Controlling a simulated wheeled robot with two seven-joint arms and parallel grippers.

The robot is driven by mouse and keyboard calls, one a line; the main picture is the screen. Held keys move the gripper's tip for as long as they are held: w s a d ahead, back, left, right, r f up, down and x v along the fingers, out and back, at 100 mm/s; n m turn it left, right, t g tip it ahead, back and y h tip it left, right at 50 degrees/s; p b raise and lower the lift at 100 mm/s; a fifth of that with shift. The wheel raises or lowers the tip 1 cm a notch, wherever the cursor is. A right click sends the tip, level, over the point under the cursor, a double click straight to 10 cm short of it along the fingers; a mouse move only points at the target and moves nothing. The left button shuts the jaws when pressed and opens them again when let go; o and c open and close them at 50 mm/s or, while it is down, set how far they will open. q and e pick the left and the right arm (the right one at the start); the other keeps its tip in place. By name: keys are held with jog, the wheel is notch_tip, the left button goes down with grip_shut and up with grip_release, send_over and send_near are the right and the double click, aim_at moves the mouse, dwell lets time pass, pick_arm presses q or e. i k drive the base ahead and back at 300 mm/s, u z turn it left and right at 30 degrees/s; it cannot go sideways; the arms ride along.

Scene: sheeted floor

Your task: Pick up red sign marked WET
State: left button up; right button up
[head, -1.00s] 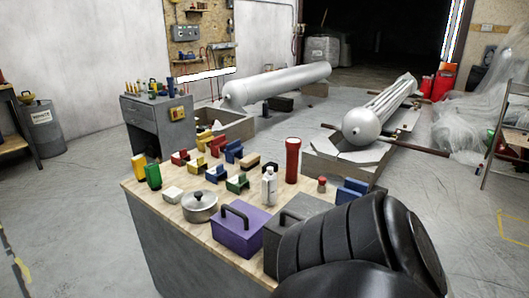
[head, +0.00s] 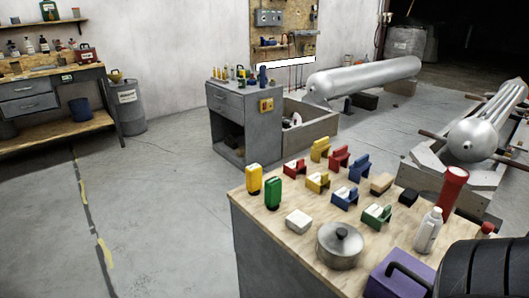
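Several small coloured blocks with pale faces, sign-like in shape, stand on the wooden tabletop (head: 262,228). Two are red: one red block (head: 294,168) at the back left and another red block (head: 339,157) further right. Any lettering on them is too small to read, so I cannot tell which is marked WET. Neither gripper is in view. A black part of my arm covers the lower right corner and hides part of the table.
Around the red blocks stand yellow (head: 319,150), blue (head: 344,198) and green (head: 377,215) blocks. A pot (head: 339,246), a purple box (head: 390,280), a white bottle (head: 428,230) and a red flashlight (head: 453,190) stand nearer or to the right. Floor to the left is clear.

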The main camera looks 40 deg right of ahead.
aim_at(290, 169)
jog(key=i, duration=2.5)
jog(key=z, duration=1.75)
